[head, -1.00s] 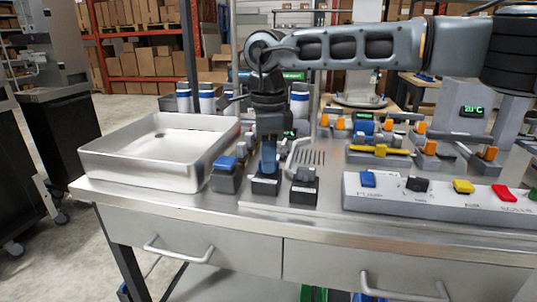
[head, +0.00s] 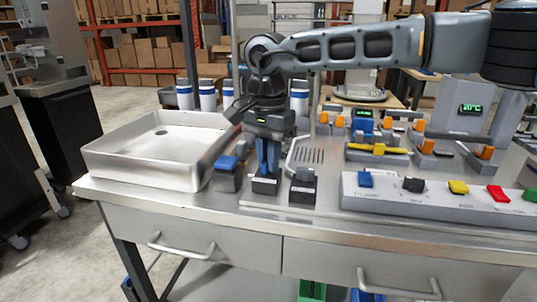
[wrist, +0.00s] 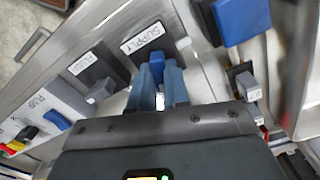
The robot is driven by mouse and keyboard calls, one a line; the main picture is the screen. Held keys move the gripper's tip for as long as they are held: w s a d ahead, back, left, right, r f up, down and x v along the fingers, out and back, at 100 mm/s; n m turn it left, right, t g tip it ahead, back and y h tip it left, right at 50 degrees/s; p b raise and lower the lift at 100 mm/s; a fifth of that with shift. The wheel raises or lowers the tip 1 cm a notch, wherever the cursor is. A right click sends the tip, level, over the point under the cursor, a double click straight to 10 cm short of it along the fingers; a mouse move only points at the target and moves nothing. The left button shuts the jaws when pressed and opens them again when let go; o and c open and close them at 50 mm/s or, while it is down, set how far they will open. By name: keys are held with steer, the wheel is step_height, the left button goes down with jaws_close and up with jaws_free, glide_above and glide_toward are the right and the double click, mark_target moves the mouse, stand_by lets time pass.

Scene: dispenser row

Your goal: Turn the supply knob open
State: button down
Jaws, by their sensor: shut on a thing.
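The supply knob (wrist: 157,61) is a small blue handle beside a white label reading SUPPLY in the wrist view. It sits on a dark square base (head: 265,185) near the front edge of the steel bench in the head view. My gripper (wrist: 160,70) points down at it, one blue-grey finger on each side. The gripper (head: 267,172) is shut on the knob, and the fingers hide most of the knob in the head view.
A grey knob (head: 303,175) on a dark base stands close on the right. A blue-topped block (head: 228,168) stands close on the left, beside a steel tray (head: 140,170). A panel of coloured switches (head: 430,203) lies further right.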

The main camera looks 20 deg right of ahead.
steer(key=shift+n+p, duration=0.3)
steer(key=shift+n, duration=1.6)
steer(key=c, duration=1.1)
jaws_free()
steer(key=shift+r, duration=0.1)
step_height(320, 180, up, 8)
steer(key=shift+f, duration=0.2)
steer(key=shift+a, duration=0.1)
